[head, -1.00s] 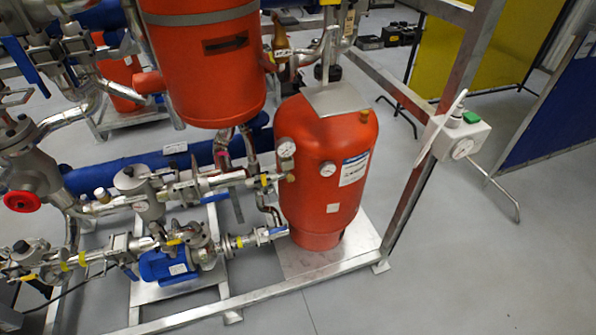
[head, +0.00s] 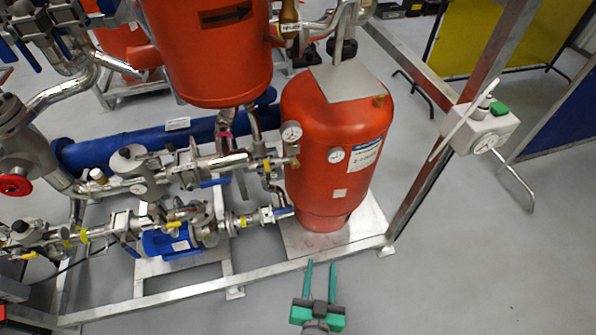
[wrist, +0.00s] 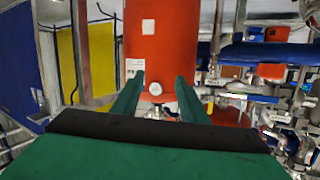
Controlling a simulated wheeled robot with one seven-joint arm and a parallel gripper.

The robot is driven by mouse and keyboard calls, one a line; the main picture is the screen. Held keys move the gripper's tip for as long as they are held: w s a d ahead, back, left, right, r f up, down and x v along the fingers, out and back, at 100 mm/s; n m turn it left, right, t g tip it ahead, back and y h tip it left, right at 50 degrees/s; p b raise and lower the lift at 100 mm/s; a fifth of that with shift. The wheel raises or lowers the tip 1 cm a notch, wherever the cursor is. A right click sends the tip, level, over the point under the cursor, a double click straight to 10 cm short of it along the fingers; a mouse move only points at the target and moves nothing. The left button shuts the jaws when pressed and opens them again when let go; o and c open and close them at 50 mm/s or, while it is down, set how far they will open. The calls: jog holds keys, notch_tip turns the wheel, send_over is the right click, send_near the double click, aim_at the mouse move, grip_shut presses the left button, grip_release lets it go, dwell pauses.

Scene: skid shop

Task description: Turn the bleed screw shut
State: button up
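I cannot single out the bleed screw for certain in either view. My gripper (head: 320,265), green and dark grey, is low in front of the frame's front rail in the head view. In the wrist view its two green fingers (wrist: 160,80) are apart with nothing between them. The red vessel (wrist: 160,45) and a round gauge (wrist: 155,88) show beyond the fingertips, apart from them.
Pipes and valves with a blue pump (head: 166,243) are left of the vessel. The metal front rail (head: 185,300) runs between my gripper and the piping. A metal post with a white gauge box (head: 484,131) stands at right. The grey floor (head: 450,270) at front right is clear.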

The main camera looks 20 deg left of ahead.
jog(key=w+a+r+n+y, duration=0.1)
jog(key=w+a+r+y, duration=0.1)
jog(key=w, duration=0.3)
jog(key=w+a+r+n+y, duration=0.1)
jog(key=w+a+r+y, duration=0.15)
jog(key=w, duration=0.25)
jog(key=n+y, duration=0.3)
send_near(296, 167)
jog(key=x, duration=0.8)
jog(key=shift+r, duration=0.1)
jog(key=shift+c, duration=0.6)
grip_shut()
